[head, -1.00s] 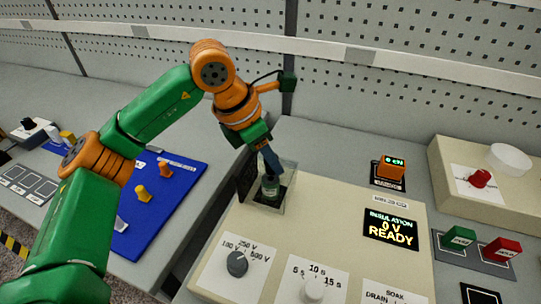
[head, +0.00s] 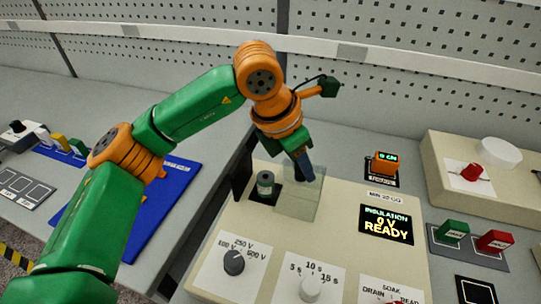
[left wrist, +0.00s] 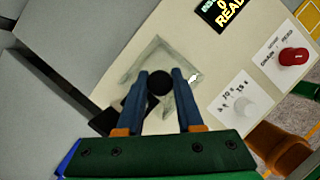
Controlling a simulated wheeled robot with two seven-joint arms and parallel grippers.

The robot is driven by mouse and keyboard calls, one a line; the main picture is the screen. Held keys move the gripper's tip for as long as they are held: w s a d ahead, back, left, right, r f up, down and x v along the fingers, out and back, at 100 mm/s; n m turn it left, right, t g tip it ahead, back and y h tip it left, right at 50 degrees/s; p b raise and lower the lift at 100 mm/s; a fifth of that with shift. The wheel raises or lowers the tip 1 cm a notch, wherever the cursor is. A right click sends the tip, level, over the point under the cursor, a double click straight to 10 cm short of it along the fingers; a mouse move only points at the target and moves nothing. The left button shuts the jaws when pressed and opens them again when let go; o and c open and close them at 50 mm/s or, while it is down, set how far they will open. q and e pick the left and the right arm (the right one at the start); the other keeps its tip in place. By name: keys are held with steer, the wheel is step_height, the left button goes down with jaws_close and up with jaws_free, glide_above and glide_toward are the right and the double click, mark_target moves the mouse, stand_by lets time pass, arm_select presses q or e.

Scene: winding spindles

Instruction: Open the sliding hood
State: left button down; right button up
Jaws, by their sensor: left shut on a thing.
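The sliding hood (head: 300,203) is a clear box on top of the beige tester (head: 335,215). It stands to the right of a dark recess with a grey-green cylinder (head: 265,184), which is now uncovered. My left gripper (head: 307,172) reaches down onto the hood's top. In the left wrist view the blue fingers (left wrist: 160,92) are closed around a dark round knob (left wrist: 159,82) over the clear hood (left wrist: 178,60). The fingers hide part of the hood in the head view. My right gripper does not show.
The tester has a lit display (head: 386,223), a dark knob (head: 234,261) and a light knob (head: 311,288). A dark upright plate (head: 241,175) stands left of the recess. A small orange meter (head: 384,163) stands behind. Green (head: 452,232) and red (head: 495,241) blocks are at right.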

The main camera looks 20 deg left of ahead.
arm_select(q)
steer(key=d, duration=0.5)
steer(key=shift+d, duration=0.1)
steer(key=c, duration=0.5)
jaws_free()
steer(key=shift+c, duration=0.2)
step_height(320, 180, up, 6)
steer(key=r+b, duration=0.1)
glide_above(314, 188)
steer(key=shift+f, duration=0.25)
steer(key=shift+s, duration=0.1)
